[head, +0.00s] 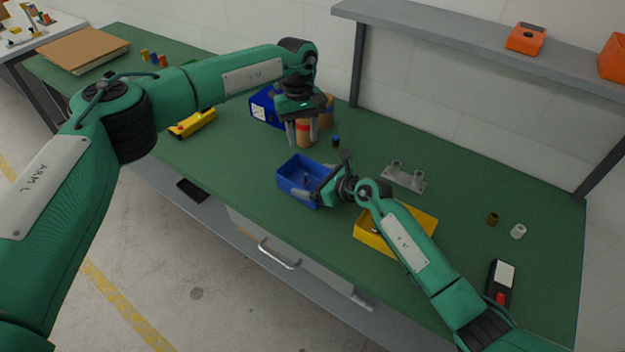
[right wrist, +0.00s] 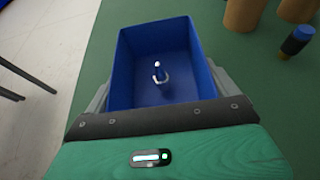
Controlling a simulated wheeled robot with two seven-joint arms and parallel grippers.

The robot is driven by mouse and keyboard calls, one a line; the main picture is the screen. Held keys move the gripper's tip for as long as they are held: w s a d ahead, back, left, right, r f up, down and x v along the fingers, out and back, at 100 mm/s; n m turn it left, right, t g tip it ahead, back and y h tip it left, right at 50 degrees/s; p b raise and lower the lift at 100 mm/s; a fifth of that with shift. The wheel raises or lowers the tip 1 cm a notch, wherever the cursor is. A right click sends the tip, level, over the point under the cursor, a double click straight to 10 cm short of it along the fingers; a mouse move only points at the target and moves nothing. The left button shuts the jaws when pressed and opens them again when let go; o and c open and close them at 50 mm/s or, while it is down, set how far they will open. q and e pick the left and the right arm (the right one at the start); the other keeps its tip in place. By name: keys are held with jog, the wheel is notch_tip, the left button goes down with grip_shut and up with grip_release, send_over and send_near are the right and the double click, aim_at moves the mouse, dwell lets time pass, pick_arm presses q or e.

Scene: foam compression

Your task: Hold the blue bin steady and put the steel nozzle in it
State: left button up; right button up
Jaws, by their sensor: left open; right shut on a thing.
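The blue bin (head: 289,182) stands on the green bench top, and it fills the middle of the right wrist view (right wrist: 123,75). My right gripper (head: 322,178) is shut on the bin, with one finger along each outer side at its near end. A small shiny item with a bluish part (right wrist: 160,73) lies inside on the bin floor; I cannot tell whether it is the steel nozzle. My left gripper (head: 301,138) is open, pointing down behind the bin, with its fingers beside a tan cylinder with a red band (head: 304,128). I cannot pick out the nozzle elsewhere with certainty.
A yellow bin (head: 424,218) stands right of the blue bin, partly under my right arm. A grey fixture (head: 404,178) and a small dark, blue-topped cylinder (head: 336,141) are behind. A blue box (head: 262,106) stands behind left. Brass (head: 492,219) and white (head: 518,231) cylinders stand right.

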dwell(0.3)
jog(key=o, duration=0.7)
jog(key=shift+o, duration=0.2)
jog(key=v, duration=1.2)
jog(key=shift+r, duration=0.1)
